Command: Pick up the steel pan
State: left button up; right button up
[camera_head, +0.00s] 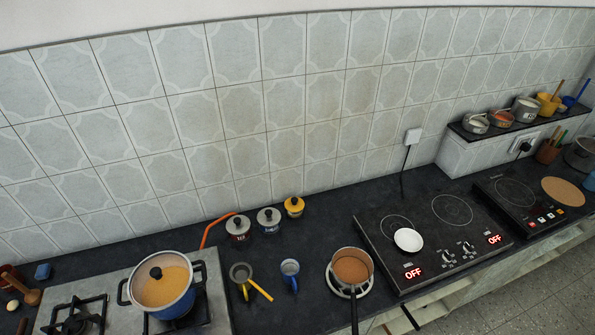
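A small steel pan (351,267) with brown contents sits on a round white stand (366,289) near the front edge of the dark counter. Its black handle points toward the bottom of the picture, past the counter's front edge. Neither of my grippers can be made out in this view.
A black cooktop (433,238) with a white bowl (408,240) is right of the pan. A blue cup (290,268) and a grey strainer (240,271) are to its left. A blue pot (166,284) stands on the gas stove. Lidded jars stand behind.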

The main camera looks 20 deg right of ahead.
aim_at(352, 267)
jog(key=z, duration=1.25)
